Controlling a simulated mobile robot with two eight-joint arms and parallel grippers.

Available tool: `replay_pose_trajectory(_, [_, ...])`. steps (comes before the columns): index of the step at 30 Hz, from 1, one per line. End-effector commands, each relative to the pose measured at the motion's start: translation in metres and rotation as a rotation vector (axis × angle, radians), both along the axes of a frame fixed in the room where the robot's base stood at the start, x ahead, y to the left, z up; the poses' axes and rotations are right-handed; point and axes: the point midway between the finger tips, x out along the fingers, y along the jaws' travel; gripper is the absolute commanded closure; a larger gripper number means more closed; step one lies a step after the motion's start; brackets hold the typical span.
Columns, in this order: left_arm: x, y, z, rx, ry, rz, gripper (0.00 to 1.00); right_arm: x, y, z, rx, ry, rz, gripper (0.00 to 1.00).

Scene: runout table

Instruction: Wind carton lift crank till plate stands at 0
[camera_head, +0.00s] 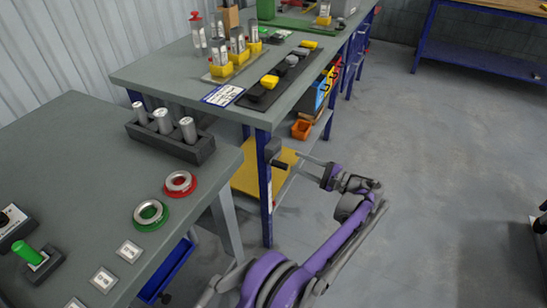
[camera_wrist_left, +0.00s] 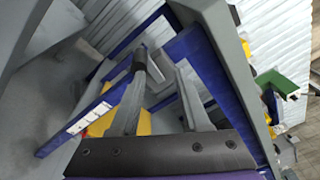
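The lift crank's dark handle (camera_head: 280,164) sticks out from the blue leg of the rear table. It also shows in the left wrist view as a dark cylinder (camera_wrist_left: 140,58) by the tip of one finger; contact cannot be told. The yellow lift plate (camera_head: 250,181) is low beside that leg, partly hidden. A white scale strip (camera_head: 269,192) is on the leg; it also shows in the left wrist view (camera_wrist_left: 89,118), its marks too small to read. My left gripper (camera_head: 301,163) is open, its fingers (camera_wrist_left: 161,74) spread and pointing at the crank. My right gripper is out of view.
The near grey table (camera_head: 85,165) holds a black block with metal cylinders (camera_head: 170,140), red and green rings (camera_head: 180,183) and a green lever (camera_head: 30,252). The rear table (camera_head: 160,75) carries yellow-based parts. An orange bin (camera_head: 301,129) sits below.

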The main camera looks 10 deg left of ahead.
Motion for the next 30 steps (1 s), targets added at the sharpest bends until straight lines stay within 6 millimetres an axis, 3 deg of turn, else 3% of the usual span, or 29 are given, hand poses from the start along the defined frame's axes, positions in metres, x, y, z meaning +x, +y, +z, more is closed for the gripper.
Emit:
replay_pose_trajectory(1, [0.018, 0.094, -0.005, 0.027, 0.001, 0.119, 0.41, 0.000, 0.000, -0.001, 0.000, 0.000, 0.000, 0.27])
replay_pose_trajectory(20, [0.018, 0.094, 0.000, 0.036, -0.003, 0.117, 0.41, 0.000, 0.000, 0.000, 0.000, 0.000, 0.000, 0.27])
replay_pose_trajectory(21, [0.004, 0.002, 0.001, 0.003, -0.002, -0.009, 0.41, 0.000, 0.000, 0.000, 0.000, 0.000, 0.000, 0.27])
replay_pose_trajectory(30, [-0.001, -0.012, 0.000, 0.001, 0.000, -0.010, 0.41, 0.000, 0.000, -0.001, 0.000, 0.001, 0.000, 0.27])
